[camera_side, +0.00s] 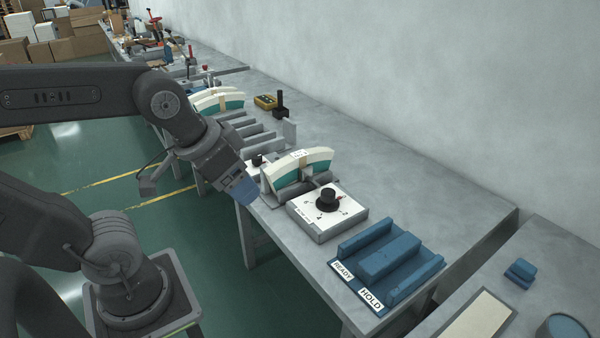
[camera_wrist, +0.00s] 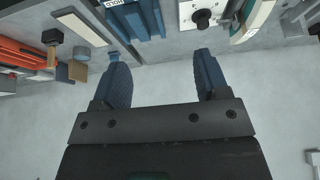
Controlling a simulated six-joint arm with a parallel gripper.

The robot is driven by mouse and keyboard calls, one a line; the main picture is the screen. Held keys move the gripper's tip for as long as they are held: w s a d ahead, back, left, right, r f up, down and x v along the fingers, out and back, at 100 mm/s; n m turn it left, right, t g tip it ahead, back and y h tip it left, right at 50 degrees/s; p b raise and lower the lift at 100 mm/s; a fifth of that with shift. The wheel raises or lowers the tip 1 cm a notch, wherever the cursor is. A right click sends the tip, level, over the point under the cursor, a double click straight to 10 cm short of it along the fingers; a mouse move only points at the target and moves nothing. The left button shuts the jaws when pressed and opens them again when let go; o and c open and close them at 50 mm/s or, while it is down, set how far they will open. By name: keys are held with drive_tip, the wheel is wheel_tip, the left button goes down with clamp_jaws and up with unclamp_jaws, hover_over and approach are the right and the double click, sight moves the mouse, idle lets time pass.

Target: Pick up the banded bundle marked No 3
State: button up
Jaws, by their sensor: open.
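A curved cream-and-teal bundle (camera_side: 318,157) with a band and a small white tag stands on the bench behind a white dial box (camera_side: 333,222). Its tag is too small to read. Part of a curved cream-and-green piece also shows at the upper right of the wrist view (camera_wrist: 254,22). Other similar curved bundles (camera_side: 220,102) stand farther back along the bench; I cannot read which is No 3. My gripper (camera_side: 243,190) is open and empty at the bench's front edge, left of the nearer bundle and apart from it. Its two blue fingers (camera_wrist: 160,70) are spread in the wrist view.
A blue rack (camera_side: 388,262) labelled READY and HOLD lies right of the dial box, and shows in the wrist view (camera_wrist: 132,18). Grey slotted racks (camera_side: 250,130) and a yellow box (camera_side: 265,102) stand behind. The wall bounds the bench; bare bench lies beyond the bundle.

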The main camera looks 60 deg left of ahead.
drive_tip(key=w+a+r+g, duration=0.1)
drive_tip(key=w+a+r, duration=0.1)
drive_tip(key=w, duration=0.3)
drive_tip(key=w+a+r, duration=0.1)
drive_tip(key=w+a, duration=0.2)
drive_tip(key=w, duration=0.3)
drive_tip(key=g, duration=0.3)
hover_over(300, 154)
drive_tip(key=s, duration=0.2)
wheel_tip(300, 154, down, 12)
drive_tip(key=f, duration=0.2)
drive_tip(key=w+f, duration=0.1)
drive_tip(key=f, duration=0.4)
drive_tip(key=shift+w+d+f, duration=0.15)
drive_tip(key=shift+f, duration=0.05)
drive_tip(key=shift+w+f, duration=0.2)
drive_tip(key=shift+f, duration=1.25)
drive_tip(key=shift+w+f, duration=0.2)
drive_tip(key=shift+f, duration=1.25)
drive_tip(key=shift+c, duration=0.2)
drive_tip(key=shift+r, duration=0.1)
clamp_jaws()
